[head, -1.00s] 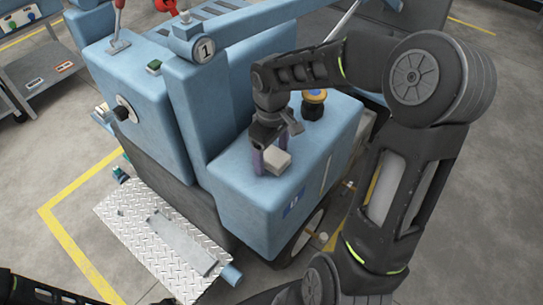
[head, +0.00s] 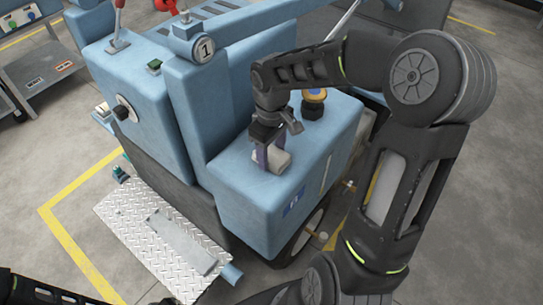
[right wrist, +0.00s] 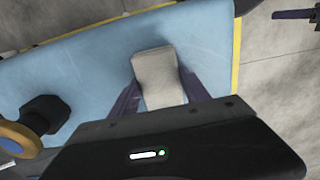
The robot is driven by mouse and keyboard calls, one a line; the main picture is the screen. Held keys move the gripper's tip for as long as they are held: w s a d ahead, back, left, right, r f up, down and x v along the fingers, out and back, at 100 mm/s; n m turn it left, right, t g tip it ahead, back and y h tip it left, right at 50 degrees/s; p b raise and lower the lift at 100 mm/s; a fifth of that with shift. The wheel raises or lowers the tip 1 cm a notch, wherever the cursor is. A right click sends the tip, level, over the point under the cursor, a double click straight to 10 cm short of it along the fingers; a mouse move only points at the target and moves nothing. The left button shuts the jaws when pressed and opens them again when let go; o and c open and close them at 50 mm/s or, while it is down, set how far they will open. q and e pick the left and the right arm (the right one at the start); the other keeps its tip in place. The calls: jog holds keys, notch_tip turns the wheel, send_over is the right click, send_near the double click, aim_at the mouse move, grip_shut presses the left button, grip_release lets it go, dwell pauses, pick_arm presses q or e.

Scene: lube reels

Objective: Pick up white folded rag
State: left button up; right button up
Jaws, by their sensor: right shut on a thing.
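The white folded rag (head: 279,162) is a small pale block on the flat top of the blue machine housing (head: 230,172). My right gripper (head: 268,160) comes down from above, with its purple fingers at the rag. In the right wrist view the rag (right wrist: 158,78) lies between the two purple fingers (right wrist: 160,98), and the gripper is shut on it. The rag appears at the surface; I cannot tell whether it is clear of it. Of my left arm, only dark parts show at the lower left of the head view; its gripper is not visible.
A black knob with a yellow ring and blue top (head: 314,103) stands just behind the gripper; it also shows in the right wrist view (right wrist: 25,138). A taller blue block (head: 186,120) rises to the left. A metal tread plate (head: 150,220) lies below at left.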

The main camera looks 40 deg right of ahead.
aim_at(271, 154)
jog(key=c, duration=0.6)
notch_tip(271, 154, up, 10)
jog(key=shift+r, duration=0.1)
dwell(0.3)
dwell(0.4)
jog(key=o, duration=0.8)
jog(key=c, duration=0.7)
jog(key=shift+o, duration=0.2)
